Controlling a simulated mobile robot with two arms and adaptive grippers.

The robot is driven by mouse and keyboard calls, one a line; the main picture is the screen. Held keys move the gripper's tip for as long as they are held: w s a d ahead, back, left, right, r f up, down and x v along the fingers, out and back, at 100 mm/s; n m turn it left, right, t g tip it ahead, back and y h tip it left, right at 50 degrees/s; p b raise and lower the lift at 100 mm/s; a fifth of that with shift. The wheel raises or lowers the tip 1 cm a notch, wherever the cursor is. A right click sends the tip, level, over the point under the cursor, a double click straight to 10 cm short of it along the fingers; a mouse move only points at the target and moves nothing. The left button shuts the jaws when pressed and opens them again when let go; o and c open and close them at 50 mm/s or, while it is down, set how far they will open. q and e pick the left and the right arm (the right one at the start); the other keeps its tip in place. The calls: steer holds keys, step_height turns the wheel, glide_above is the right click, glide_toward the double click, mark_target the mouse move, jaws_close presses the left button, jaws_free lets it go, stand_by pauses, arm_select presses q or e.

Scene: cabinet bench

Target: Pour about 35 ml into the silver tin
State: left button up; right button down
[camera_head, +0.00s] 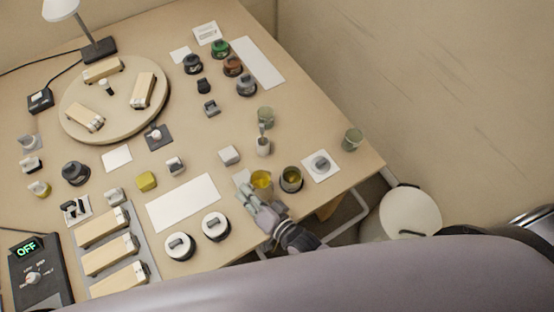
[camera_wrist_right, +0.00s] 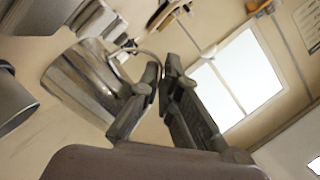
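A metal jug (camera_head: 262,181) with yellow liquid stands out near the table's right front edge. In the right wrist view the shiny jug (camera_wrist_right: 88,85) has a thin curved handle running between the fingertips. My right gripper (camera_head: 249,193) is beside it, its fingers (camera_wrist_right: 160,75) nearly together, apparently on that handle. I cannot tell whether the jug is lifted. A dark-rimmed metal tin (camera_head: 291,180), apparently the silver tin, stands just right of the jug with yellowish contents. A grey container (camera_wrist_right: 10,105) shows at the wrist view's left edge. My left gripper is not in view.
A white card with a grey piece (camera_head: 321,165) lies right of the tin. Greenish cups (camera_head: 265,116) (camera_head: 352,139) stand behind it. A small holder (camera_head: 263,146) stands behind the jug. Two round white-topped items (camera_head: 215,226) (camera_head: 179,246) are left of my gripper. The table edge is close.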

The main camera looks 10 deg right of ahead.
mark_target(261, 189)
steer(key=shift+w+a+f, duration=0.1)
steer(key=shift+a, duration=0.05)
steer(key=shift+d+m+b, duration=0.4)
steer(key=shift+d, duration=0.05)
steer(key=shift+d+m+y+b, duration=0.4)
steer(key=shift+d+m+b, duration=0.2)
steer(key=shift+d+b, duration=0.15)
steer(key=shift+w+d+r+m, duration=0.15)
steer(key=shift+d+r+m, duration=0.15)
steer(key=shift+w+d+r+m+y+b, duration=0.2)
steer(key=shift+d+r+m+y+b, duration=0.1)
steer(key=shift+d+m, duration=0.2)
steer(key=shift+w+d+f+m+t+b, duration=0.1)
steer(key=shift+d+f+m+t+b, duration=0.15)
steer(key=shift+b, duration=0.25)
steer(key=shift+w+d+m+b, duration=0.15)
steer(key=shift+d+m+b, duration=0.3)
steer(key=shift+d+b, duration=0.15)
steer(key=r, duration=0.1)
steer(key=d+r+m, duration=0.1)
steer(key=r+p, duration=0.1)
steer(key=shift+w+d+t+y, duration=0.25)
steer(key=shift+w+d+y, duration=0.1)
steer(key=shift+w+y, duration=0.05)
steer(key=shift+w+d+r+m+t+y+b, duration=0.2)
steer(key=shift+d+m+b, duration=0.45)
steer(key=shift+m+b, duration=0.5)
steer(key=shift+w+d+r+m+t+y+b, duration=0.1)
steer(key=shift+w+d+m+t+y+b, duration=0.15)
steer(key=shift+d+m+b, duration=0.6)
